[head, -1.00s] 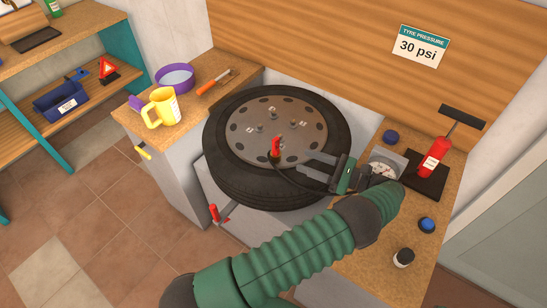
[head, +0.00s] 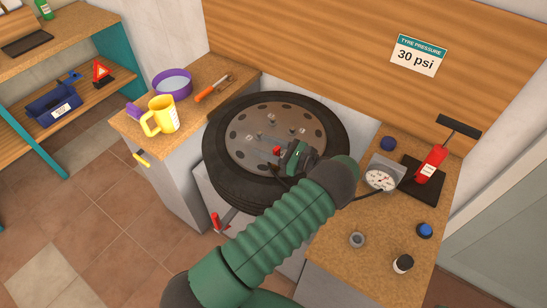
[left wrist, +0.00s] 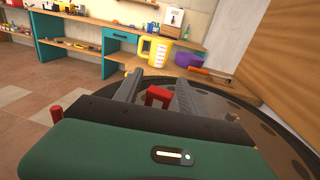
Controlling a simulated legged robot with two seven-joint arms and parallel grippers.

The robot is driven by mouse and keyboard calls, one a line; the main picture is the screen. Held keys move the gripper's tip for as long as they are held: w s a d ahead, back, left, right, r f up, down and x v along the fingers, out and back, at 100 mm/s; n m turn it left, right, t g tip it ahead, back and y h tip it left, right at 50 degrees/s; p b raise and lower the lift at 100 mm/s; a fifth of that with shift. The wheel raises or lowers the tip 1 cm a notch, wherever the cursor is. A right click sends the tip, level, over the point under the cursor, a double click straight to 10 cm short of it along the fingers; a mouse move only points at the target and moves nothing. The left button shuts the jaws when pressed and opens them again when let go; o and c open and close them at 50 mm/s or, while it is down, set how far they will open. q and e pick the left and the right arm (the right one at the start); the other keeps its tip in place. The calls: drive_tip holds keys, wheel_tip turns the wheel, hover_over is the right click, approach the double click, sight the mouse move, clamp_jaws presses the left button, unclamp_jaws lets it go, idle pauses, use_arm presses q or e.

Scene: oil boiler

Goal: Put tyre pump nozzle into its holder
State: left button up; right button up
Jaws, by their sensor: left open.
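The tyre pump nozzle (head: 277,151) has a red top and stands on the wheel (head: 262,190), near the middle of its metal face. Its red part also shows in the left wrist view (left wrist: 158,95), between the two grey fingers. My left gripper (head: 274,144) is open over the wheel, with its fingers on either side of the nozzle; contact cannot be told. The pump (head: 430,166) is red with a black handle and stands on the right bench. A small grey ring (head: 357,240) on that bench may be the holder. My right gripper is not in view.
A pressure gauge (head: 381,178) sits by the pump, with a black hose (head: 352,198) running from it. A yellow jug (head: 162,115) and purple bowl (head: 173,82) are at left.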

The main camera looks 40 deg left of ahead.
use_arm(q)
drive_tip(key=shift+d+r, duration=0.15)
drive_tip(key=shift+d, duration=0.25)
drive_tip(key=shift+c, duration=0.2)
drive_tip(key=shift+w+d+r, duration=0.1)
drive_tip(key=shift+d+r, duration=0.15)
drive_tip(key=shift+d, duration=0.45)
drive_tip(key=c, duration=0.5)
drive_tip(key=shift+d, duration=0.1)
drive_tip(key=shift+c, duration=2.3)
drive_tip(key=shift+a+f, duration=0.15)
drive_tip(key=shift+a, duration=0.35)
clamp_jaws()
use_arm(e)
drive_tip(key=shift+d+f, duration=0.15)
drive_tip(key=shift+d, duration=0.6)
use_arm(q)
drive_tip(key=shift+d, duration=0.1)
